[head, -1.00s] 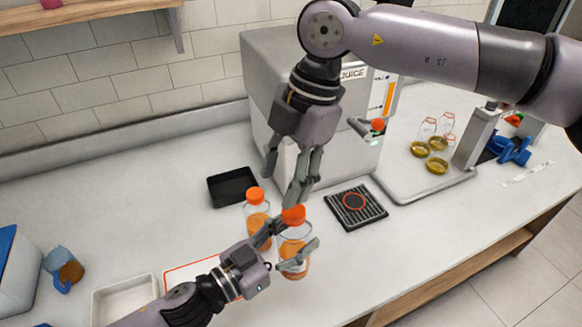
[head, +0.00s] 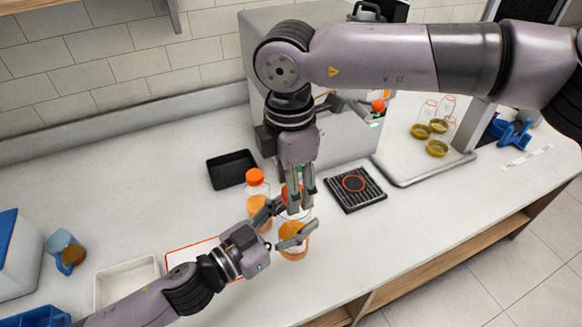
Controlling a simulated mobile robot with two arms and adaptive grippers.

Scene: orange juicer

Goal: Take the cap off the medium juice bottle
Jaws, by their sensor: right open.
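Two orange-capped juice bottles stand on the counter. The nearer bottle (head: 294,254) is between the fingers of my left gripper (head: 283,226), which appears closed around its body from the left. Its orange cap (head: 284,191) is mostly hidden behind my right gripper (head: 300,200). My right gripper points down from above with its fingers open around the cap; I cannot tell whether they touch it. The other bottle (head: 256,181) stands just behind and to the left, its cap on. I cannot tell from size alone which one is medium.
A grey juicer machine (head: 340,145) stands behind. A white tray (head: 104,287) and a cup (head: 66,252) are at left. Jars and lids (head: 437,148) stand at right.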

